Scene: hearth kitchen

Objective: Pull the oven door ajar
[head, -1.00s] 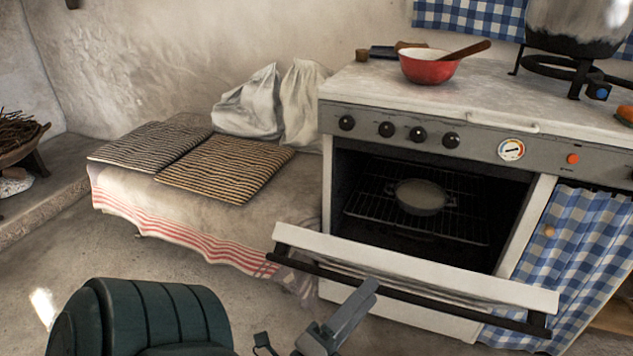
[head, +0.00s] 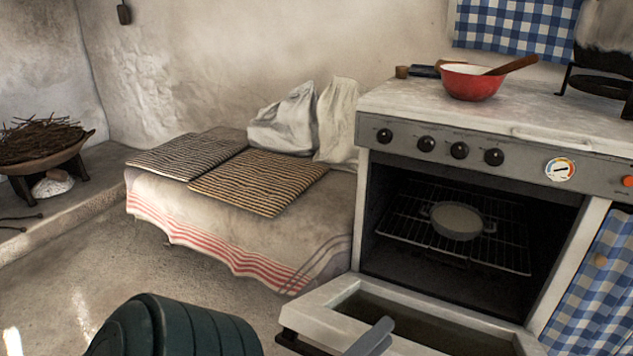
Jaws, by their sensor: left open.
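The oven door (head: 345,293) is hinged at its bottom edge and hangs well open, its inner face and dark window showing. A dark handle bar runs along its outer edge, partly cut off by the bottom of the picture. The oven (head: 372,235) has an open cavity with a pan (head: 457,221) on a wire rack. My left gripper (head: 372,338) is open at the door's outer edge. Only a grey finger shows, overlapping the door; whether it touches the handle cannot be seen. My right gripper is out of view.
A red bowl (head: 470,84) with a wooden spoon stands on the stove top. A cloth-covered bench (head: 205,225) with striped mats is left of the oven. A basin of twigs (head: 40,145) stands at the far left. Bare floor lies in front of the bench.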

